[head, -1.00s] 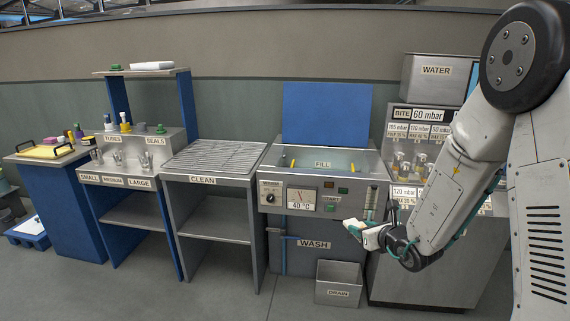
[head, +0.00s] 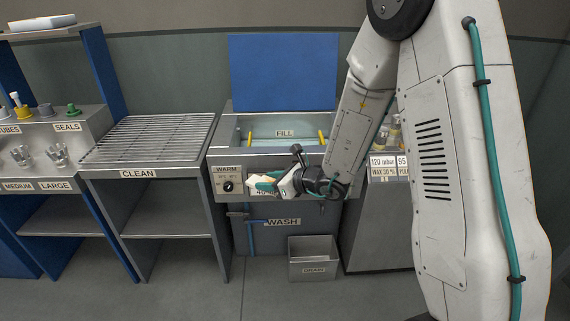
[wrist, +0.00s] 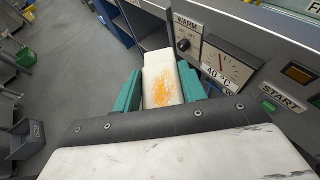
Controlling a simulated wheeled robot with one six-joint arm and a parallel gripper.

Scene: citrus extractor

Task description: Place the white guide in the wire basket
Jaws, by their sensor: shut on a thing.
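The white guide (wrist: 160,68) is a pale block with orange stains on its face. My gripper (wrist: 160,88) is shut on it, with a teal finger on each side; its far end sticks out past the fingers. In the head view my gripper (head: 264,183) is in front of the wash unit's control panel, below the basin rim and beside the WARM dial. The wash basin (head: 284,144) is open, with its blue lid raised. Two yellow handles (head: 321,138) show in it; they may belong to the wire basket, whose mesh I cannot make out.
The slatted CLEAN rack (head: 150,140) stands left of the wash unit. A grey DRAIN bin (head: 313,260) stands on the floor below. The panel with its gauge (wrist: 228,64) and START button is close to the right of my gripper.

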